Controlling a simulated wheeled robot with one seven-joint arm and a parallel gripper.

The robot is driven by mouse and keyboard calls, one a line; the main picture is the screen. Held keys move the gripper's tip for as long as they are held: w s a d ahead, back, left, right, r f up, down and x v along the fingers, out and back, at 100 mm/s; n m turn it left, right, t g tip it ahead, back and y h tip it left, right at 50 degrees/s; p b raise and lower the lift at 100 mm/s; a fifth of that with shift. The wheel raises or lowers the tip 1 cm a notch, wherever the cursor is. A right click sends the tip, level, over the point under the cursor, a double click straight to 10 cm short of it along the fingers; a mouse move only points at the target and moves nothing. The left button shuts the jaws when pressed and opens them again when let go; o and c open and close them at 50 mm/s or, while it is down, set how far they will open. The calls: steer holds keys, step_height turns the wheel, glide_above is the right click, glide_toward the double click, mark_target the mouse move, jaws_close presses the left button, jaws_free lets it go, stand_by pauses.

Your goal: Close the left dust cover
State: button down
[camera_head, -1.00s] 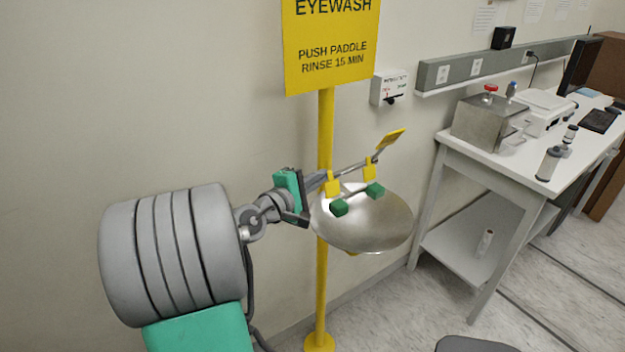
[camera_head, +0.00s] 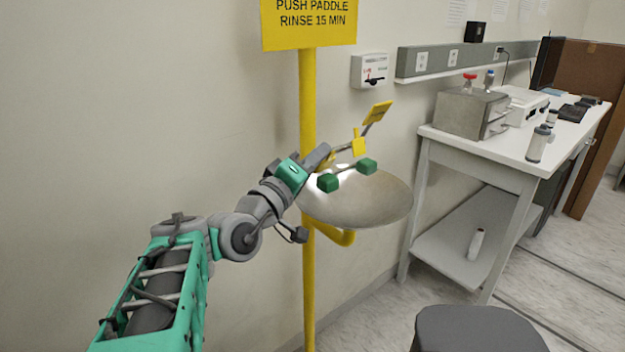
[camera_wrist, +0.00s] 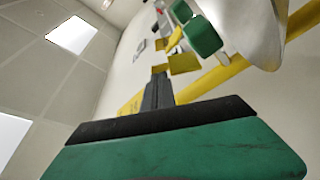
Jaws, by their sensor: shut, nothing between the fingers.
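The eyewash bowl (camera_head: 375,208) carries two green spray heads, the left one (camera_head: 328,182) and the right one (camera_head: 367,166). The left yellow dust cover (camera_head: 332,158) is mostly hidden behind my gripper in the head view; it shows in the wrist view (camera_wrist: 184,64) just beyond the fingertips. Whether they touch cannot be told. The left spray head looks uncovered. The right dust cover (camera_head: 358,143) stands up, open, behind its head. My gripper (camera_head: 322,155) is shut and empty, behind and left of the left head; its fingers also show in the wrist view (camera_wrist: 159,88).
The yellow post (camera_head: 307,100) stands close behind my gripper, with the push paddle (camera_head: 376,112) up to the right. A bench (camera_head: 480,150) with equipment stands at right, and a dark stool (camera_head: 475,330) at the lower right.

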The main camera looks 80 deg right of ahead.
mark_target(330, 182)
steer(key=f+m+g+b, duration=0.1)
steer(key=m+b, duration=0.2)
steer(key=b, duration=0.2)
steer(key=s+a+f+m+g+b, duration=0.1)
steer(key=m+b, duration=0.2)
steer(key=b, duration=0.3)
steer(key=s+a+f+m+g+b, duration=0.1)
steer(key=m+b, duration=0.2)
steer(key=b, duration=0.2)
steer(key=shift+f+g+y, duration=0.3)
steer(key=shift+f, duration=0.1)
steer(key=m+b, duration=0.1)
steer(key=m+g+b, duration=0.1)
steer(key=b, duration=0.1)
steer(key=m+y+b, duration=0.1)
steer(key=m, duration=0.1)
steer(key=shift+s+a+f+g, duration=0.15)
steer(key=shift+a+f+g, duration=0.1)
steer(key=shift+f+g, duration=0.1)
steer(key=shift+s+b, duration=0.1)
steer(key=shift+b, duration=0.5)
steer(key=shift+f, duration=0.1)
